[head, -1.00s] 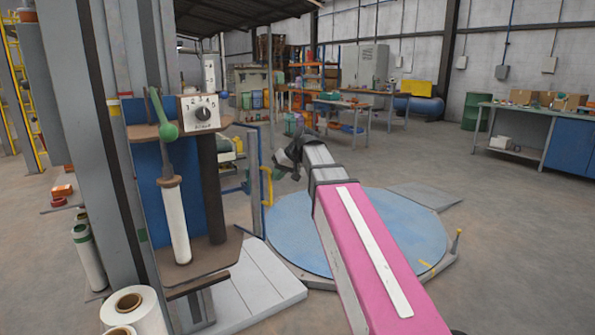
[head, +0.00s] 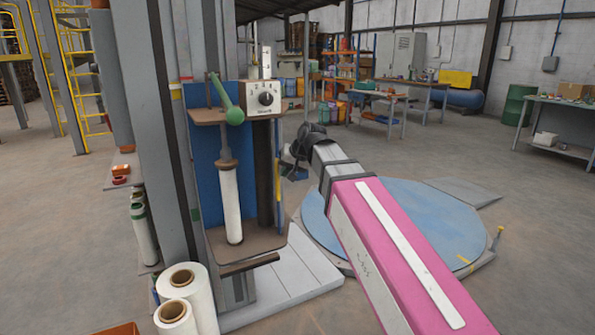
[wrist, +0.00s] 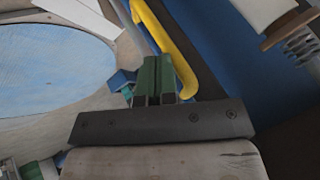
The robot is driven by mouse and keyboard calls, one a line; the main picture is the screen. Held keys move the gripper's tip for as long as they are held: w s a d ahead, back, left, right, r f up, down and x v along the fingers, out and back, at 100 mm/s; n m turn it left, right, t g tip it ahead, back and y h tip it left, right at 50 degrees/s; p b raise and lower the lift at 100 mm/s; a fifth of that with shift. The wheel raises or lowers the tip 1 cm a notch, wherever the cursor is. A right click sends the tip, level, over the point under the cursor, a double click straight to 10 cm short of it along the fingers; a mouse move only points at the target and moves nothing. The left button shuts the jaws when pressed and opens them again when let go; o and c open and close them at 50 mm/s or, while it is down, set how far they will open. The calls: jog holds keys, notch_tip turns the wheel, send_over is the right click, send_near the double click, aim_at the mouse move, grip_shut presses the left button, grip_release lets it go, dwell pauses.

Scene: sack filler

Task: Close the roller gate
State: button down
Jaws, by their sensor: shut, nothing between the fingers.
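The film carriage has a blue back panel (head: 204,165) and holds an upright white film roll (head: 230,205). At its right side, in the head view, a narrow part of the roller gate with a yellow handle (head: 279,155) shows beside a dark upright roller (head: 265,180). In the wrist view the yellow handle (wrist: 168,42) is large and close. My gripper (wrist: 155,62) is shut and empty, its green fingers beside the handle; I cannot tell whether they touch. In the head view my gripper (head: 292,150) is small, just right of the gate.
A round blue turntable (head: 395,225) lies on the floor under my arm. Spare white rolls (head: 188,285) stand at front left. Workbenches line the back.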

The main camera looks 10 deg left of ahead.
jog(key=shift+s+a, duration=0.2)
jog(key=shift+a, duration=0.65)
jog(key=s+d+r, duration=0.7)
jog(key=d+r, duration=0.1)
jog(key=w+d+f+m+h, duration=0.1)
jog(key=d+f, duration=0.4)
jog(key=f, duration=0.3)
jog(key=w+d+f+g+h, duration=0.1)
jog(key=d+f+h, duration=0.1)
jog(key=d+f, duration=0.5)
jog(key=w+d+f+m+h, duration=0.1)
jog(key=d+f, duration=0.2)
jog(key=f, duration=0.7)
jog(key=s+d+f+g+h, duration=0.1)
jog(key=s+d+f, duration=0.2)
jog(key=d+f, duration=0.3)
jog(key=s+d+f+g+h, duration=0.1)
jog(key=s+d+f, duration=0.3)
jog(key=f, duration=0.9)
jog(key=d+g, duration=0.1)
jog(key=d, duration=0.2)
jog(key=shift+s+f, duration=0.15)
jog(key=shift+f, duration=0.1)
